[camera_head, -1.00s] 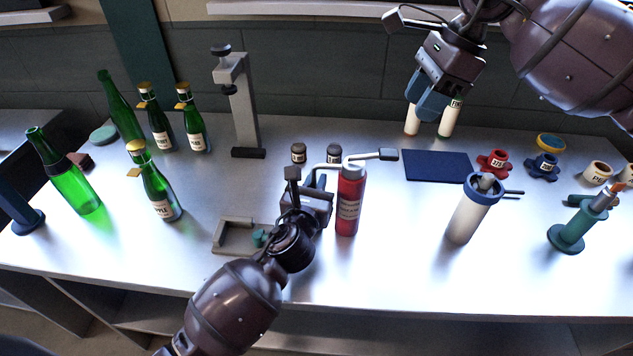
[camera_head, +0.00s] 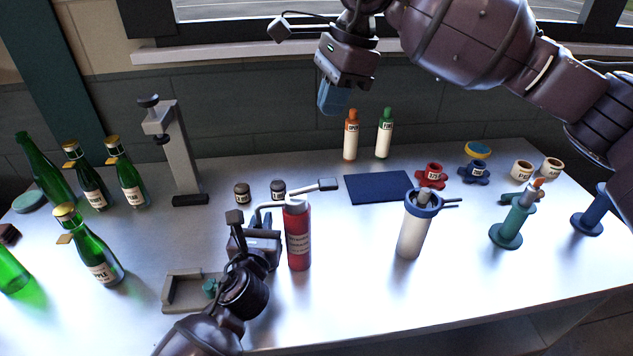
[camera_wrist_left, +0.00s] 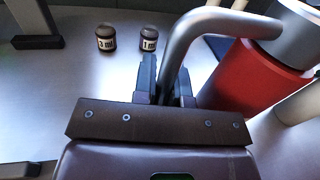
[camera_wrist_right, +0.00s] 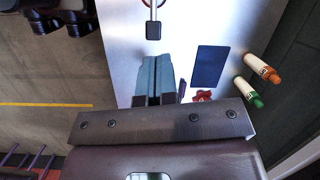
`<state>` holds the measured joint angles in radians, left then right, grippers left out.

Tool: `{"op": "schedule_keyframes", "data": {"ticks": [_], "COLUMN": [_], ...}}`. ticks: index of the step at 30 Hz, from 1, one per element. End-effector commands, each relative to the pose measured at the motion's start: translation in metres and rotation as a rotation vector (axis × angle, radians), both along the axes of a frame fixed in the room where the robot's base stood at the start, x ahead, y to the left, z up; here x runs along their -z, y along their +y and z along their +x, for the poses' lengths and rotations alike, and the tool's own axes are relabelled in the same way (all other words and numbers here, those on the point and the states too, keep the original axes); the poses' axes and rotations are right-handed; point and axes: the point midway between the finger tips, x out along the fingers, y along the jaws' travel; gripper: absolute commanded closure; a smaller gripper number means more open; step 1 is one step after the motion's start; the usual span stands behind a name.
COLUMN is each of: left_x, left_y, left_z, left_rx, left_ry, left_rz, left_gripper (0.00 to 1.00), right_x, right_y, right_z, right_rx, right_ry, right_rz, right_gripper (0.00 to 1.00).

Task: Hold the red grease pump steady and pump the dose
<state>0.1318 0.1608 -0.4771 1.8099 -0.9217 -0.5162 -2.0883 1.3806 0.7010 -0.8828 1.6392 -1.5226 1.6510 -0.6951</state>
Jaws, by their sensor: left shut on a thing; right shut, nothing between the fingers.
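The red grease pump (camera_head: 298,238) stands upright on the bench. It has a grey cap, a curved grey spout to the left and a lever to the right ending in a dark pad (camera_head: 328,185). My left gripper (camera_head: 264,222) is shut on the pump at its left side, by the spout. In the left wrist view the spout (camera_wrist_left: 180,45) curves down at the fingers, and the exact contact is hidden. My right gripper (camera_head: 333,100) is shut and empty, high above the bench behind the pump. The lever pad (camera_wrist_right: 153,31) shows beyond its fingers in the right wrist view.
Two small labelled weights (camera_head: 278,190) stand behind the pump. A grey fixture (camera_head: 185,300) lies left of my left gripper. A blue mat (camera_head: 378,188) and a white canister with blue rim (camera_head: 412,235) are to the right. Green bottles (camera_head: 95,250) stand left. Orange-capped (camera_head: 351,140) and green-capped (camera_head: 384,138) bottles stand behind.

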Motion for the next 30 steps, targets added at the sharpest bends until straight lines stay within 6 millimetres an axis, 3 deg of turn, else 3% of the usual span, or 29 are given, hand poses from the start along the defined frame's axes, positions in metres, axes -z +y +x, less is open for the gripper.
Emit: {"op": "schedule_keyframes", "data": {"ticks": [5,13,25,30], "left_x": [0.0,0.0,0.0,0.0], "left_y": [0.0,0.0,0.0,0.0], "left_z": [0.0,0.0,0.0,0.0], "left_rx": [0.0,0.0,0.0,0.0], "left_ry": [0.001,0.0,0.001,0.001], "left_rz": [0.0,0.0,0.0,0.0], "left_gripper": [1.0,1.0,1.0,1.0], "right_x": [-0.019,-0.009,-0.008,0.006], "right_y": [0.015,0.001,0.001,0.001], "right_z": [-0.004,-0.006,-0.006,-0.006], "right_rx": [0.046,0.21,0.22,0.219], "right_ry": [-0.026,0.02,0.023,0.026], "right_rz": [-0.138,-0.272,-0.272,-0.272], "right_gripper": [1.0,1.0,1.0,1.0]}}
